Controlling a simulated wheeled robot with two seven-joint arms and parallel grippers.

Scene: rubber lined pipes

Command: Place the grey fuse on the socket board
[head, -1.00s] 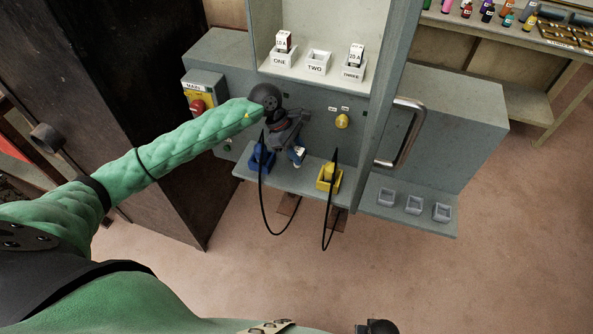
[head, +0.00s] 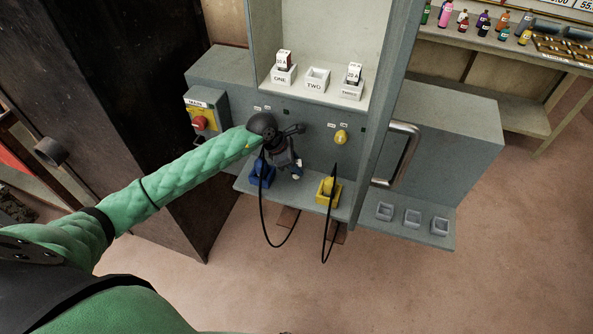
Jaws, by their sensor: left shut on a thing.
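My left gripper (head: 293,166) is in front of the cabinet's lower panel, pointing down over the ledge. It is shut on a small white and blue-grey thing (head: 298,164), mostly hidden by the fingers; it looks like the grey fuse, but is too small to read. The socket board (head: 300,91) inside the cabinet above has three white sockets. Socket ONE (head: 279,79) and socket THREE (head: 350,94) each hold a labelled fuse. Socket TWO (head: 315,84) between them is empty. My right gripper is not in view.
Three grey trays (head: 412,217) at right look empty.

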